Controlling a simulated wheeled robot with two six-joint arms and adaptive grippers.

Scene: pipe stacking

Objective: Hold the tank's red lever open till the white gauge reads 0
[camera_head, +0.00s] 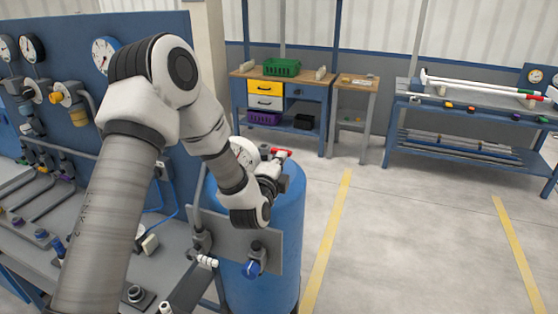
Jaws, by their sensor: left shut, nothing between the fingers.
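The blue tank (290,230) stands at the middle of the view, beside the workbench. Its red lever (283,152) shows on top, just beyond my left gripper (273,163). The left gripper is shut with nothing between its fingers. Its tips are close to the lever, but I cannot tell whether they touch it. The white gauge (244,151) is behind my left arm and partly hidden, so I cannot read it. My right gripper is not in view.
A blue panel with other gauges (103,52) and valves stands at the left. A grey plate with a blue knob (252,269) is in front of the tank. Blue benches (470,150) stand at the back. The floor (420,240) at the right is clear.

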